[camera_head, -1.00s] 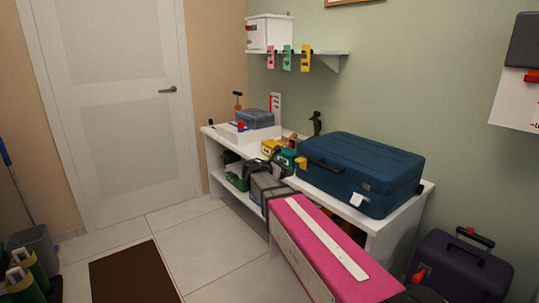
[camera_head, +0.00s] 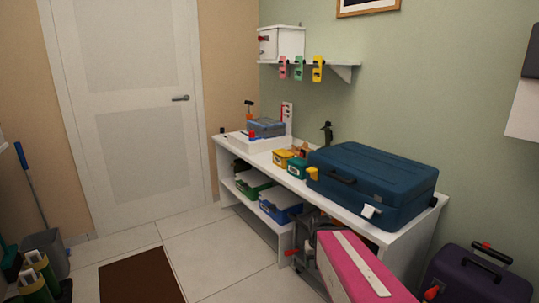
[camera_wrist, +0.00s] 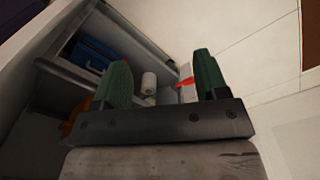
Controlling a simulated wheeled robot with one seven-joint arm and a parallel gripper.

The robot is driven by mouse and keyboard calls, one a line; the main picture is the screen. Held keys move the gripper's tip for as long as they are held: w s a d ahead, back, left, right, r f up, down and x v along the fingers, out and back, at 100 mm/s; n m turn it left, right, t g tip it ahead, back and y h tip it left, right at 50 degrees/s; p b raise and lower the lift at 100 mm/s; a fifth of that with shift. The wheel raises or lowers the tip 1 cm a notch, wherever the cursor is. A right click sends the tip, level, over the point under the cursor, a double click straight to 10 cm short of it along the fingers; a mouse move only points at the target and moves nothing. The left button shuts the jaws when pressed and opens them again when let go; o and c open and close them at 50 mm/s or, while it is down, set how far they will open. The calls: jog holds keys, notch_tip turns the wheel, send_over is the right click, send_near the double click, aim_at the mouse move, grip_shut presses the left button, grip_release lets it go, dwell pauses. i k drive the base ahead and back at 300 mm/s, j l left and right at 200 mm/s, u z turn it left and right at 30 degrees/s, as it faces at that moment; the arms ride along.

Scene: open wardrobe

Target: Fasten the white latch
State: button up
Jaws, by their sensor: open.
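The blue case (camera_head: 375,178) lies shut on the white bench top. A small white latch (camera_head: 370,211) shows low on its front near the right corner, and looks angled out from the case. A yellow latch (camera_head: 312,173) is on the front's left end. My gripper (camera_wrist: 163,82) is open, with two green fingers apart and nothing held between them. In the head view my pink arm reaches down in front of the bench, below the case. The latch does not show in the wrist view.
The lower shelf holds a green bin (camera_head: 252,184) and a blue bin (camera_head: 280,206). Yellow (camera_head: 285,159) and teal boxes stand left of the case. A purple case (camera_head: 478,277) stands at lower right.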

aim_at(368, 211)
jog(key=i+j+z, duration=0.25)
jog(key=j+z, duration=0.15)
jog(key=j, duration=0.15)
jog(key=i+j+z, duration=0.15)
jog(key=j+z, duration=0.3)
jog(key=i+j+z, duration=0.1)
jog(key=j+z, duration=0.3)
jog(key=j, duration=0.3)
jog(key=j+z, duration=0.45)
jog(key=j, duration=0.2)
jog(key=j+z, duration=0.4)
jog(key=j, duration=0.2)
jog(key=j+z, duration=0.4)
jog(key=j, duration=0.2)
jog(key=k+j+z, duration=0.15)
jog(key=j+z, duration=0.2)
jog(key=j, duration=0.2)
